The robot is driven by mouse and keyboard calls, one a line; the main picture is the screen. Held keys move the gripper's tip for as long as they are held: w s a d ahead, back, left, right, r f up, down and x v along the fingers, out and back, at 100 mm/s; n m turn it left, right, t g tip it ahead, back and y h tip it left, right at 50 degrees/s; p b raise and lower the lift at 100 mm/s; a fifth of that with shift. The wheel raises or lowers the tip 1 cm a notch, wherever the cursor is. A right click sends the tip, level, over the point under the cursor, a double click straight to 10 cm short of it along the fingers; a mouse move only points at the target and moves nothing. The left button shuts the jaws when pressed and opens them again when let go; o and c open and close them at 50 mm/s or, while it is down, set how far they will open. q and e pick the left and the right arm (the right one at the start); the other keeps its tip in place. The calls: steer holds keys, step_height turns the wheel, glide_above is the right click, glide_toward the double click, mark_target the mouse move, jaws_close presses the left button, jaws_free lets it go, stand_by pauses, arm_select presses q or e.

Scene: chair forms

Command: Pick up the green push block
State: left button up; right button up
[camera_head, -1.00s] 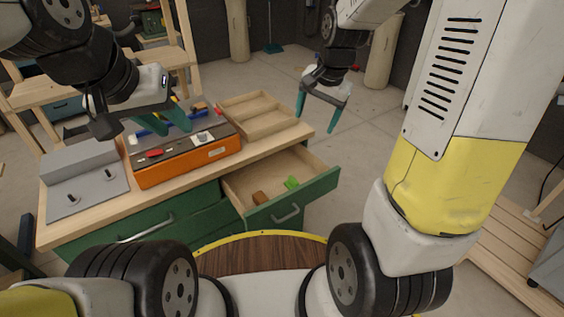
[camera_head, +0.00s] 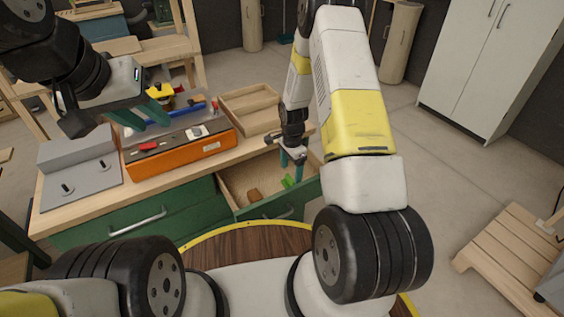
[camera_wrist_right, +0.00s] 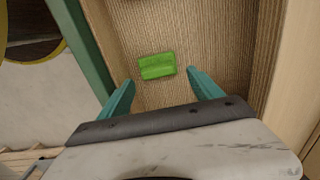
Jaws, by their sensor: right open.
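The green push block (camera_head: 287,181) lies on the floor of the open drawer (camera_head: 234,187). In the right wrist view the green block (camera_wrist_right: 157,66) lies just beyond and between my fingertips, with nothing touching it. My right gripper (camera_head: 291,171) is open and points down over the drawer, its teal fingers (camera_wrist_right: 158,85) apart and empty. My left gripper (camera_head: 150,113) hangs above the orange box's left end, its teal fingers apart with nothing seen between them.
The drawer walls stand close around. On the bench are an orange box (camera_head: 185,156), a wooden tray (camera_head: 250,108) and a grey fixture (camera_head: 80,180).

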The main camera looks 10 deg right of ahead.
mark_target(290, 178)
steer(key=f, duration=0.5)
steer(key=shift+s+a, duration=0.15)
steer(key=shift+a, duration=0.05)
steer(key=c, duration=1.1)
